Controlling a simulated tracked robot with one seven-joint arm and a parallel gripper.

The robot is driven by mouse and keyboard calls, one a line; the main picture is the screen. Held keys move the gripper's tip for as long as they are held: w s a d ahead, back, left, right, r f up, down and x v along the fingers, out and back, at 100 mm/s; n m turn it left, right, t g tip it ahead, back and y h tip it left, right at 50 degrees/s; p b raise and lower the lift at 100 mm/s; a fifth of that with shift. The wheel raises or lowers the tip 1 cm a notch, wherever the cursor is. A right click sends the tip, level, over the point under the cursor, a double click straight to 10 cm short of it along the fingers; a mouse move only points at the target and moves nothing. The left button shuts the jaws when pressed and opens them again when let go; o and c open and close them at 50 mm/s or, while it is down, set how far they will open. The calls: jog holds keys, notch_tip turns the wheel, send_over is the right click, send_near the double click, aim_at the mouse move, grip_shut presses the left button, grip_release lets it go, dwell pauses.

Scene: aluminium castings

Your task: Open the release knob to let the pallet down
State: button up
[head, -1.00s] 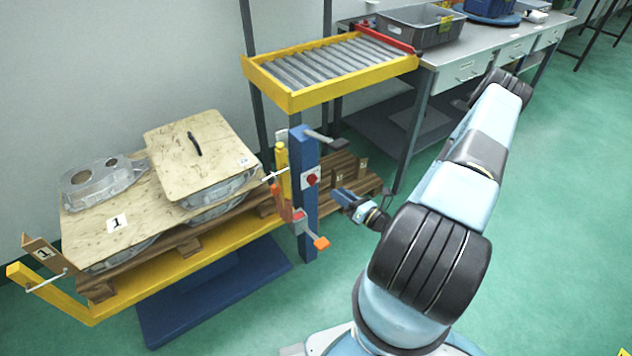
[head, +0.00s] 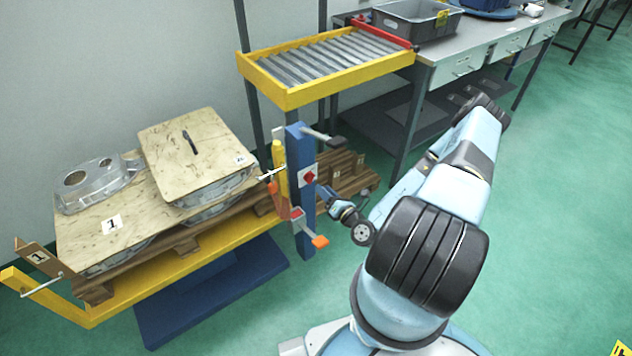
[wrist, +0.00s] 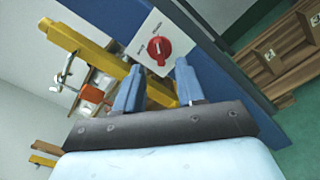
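The release knob (head: 308,177) is a red knob on a white plate on the blue post (head: 301,205). In the wrist view the knob (wrist: 159,47) sits just beyond and between my fingertips. My gripper (head: 324,193) is just right of the post in the head view. In the wrist view my gripper (wrist: 159,66) is open, its two blue fingers apart with nothing between them; contact with the knob is not visible. The wooden pallet (head: 185,245) rests on the yellow lift frame (head: 190,265), bearing plywood sheets and aluminium castings.
An orange-tipped lever (head: 320,241) and a grey handle (head: 318,134) stick out from the post. A yellow-framed roller tray (head: 290,98) overhangs it. A grey workbench (head: 440,66) stands behind. More wooden pallets (head: 352,178) lie behind my gripper. Green floor is free at the right.

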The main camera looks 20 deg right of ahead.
aim_at(313, 179)
jog(key=shift+x, duration=3.1)
jog(key=shift+c, duration=0.2)
grip_shut()
